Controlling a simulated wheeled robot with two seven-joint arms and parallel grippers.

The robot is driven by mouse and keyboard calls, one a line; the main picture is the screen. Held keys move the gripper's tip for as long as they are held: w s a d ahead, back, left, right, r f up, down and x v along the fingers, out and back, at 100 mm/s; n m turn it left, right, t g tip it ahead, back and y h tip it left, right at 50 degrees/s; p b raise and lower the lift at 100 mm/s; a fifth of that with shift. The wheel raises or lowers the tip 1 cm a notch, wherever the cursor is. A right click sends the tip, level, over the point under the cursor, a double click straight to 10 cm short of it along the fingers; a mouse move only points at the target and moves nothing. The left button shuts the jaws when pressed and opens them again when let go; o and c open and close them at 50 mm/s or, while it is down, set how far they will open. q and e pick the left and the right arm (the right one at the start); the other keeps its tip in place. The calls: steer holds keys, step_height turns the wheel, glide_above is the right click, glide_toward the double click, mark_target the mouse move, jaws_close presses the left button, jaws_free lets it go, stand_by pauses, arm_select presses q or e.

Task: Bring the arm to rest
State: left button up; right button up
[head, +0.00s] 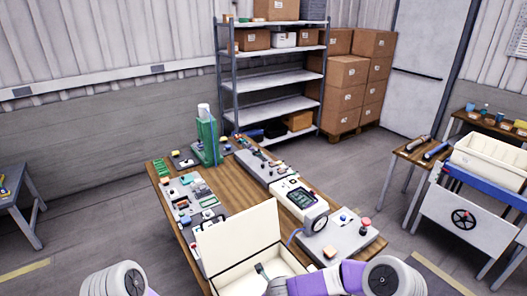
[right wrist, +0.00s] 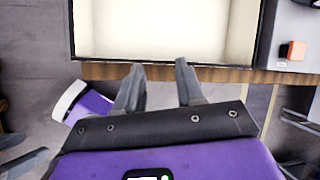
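My right gripper (right wrist: 160,85) is open and empty in the right wrist view, with a clear gap between its two grey fingers. The fingertips show just in front of the table's wooden front edge (right wrist: 225,74), below an open cream box (right wrist: 68,30). In the head view my right arm comes in from the lower right, and its dark gripper tip (head: 262,270) overlaps the inside of the cream box (head: 240,240).
The wooden table (head: 235,196) is crowded with a green stand (head: 207,140), grey boards and a device with a screen (head: 299,197). A cart with cream bins (head: 490,160) stands at the right.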

steer(key=s+d+f+n+g+y, duration=0.15)
steer(key=s+d+f+n, duration=0.3)
steer(key=s+n, duration=0.7)
steer(key=s+d+f+n+g+y, duration=0.1)
steer(key=s+d+f+n+g, duration=0.3)
steer(key=s+n, duration=0.8)
step_height(320, 180, down, 20)
steer(key=s+b, duration=0.2)
steer(key=b, duration=1.6)
steer(key=shift+a+r+t+b, duration=0.2)
steer(key=shift+a+t+b, duration=0.15)
steer(key=shift+a, duration=0.1)
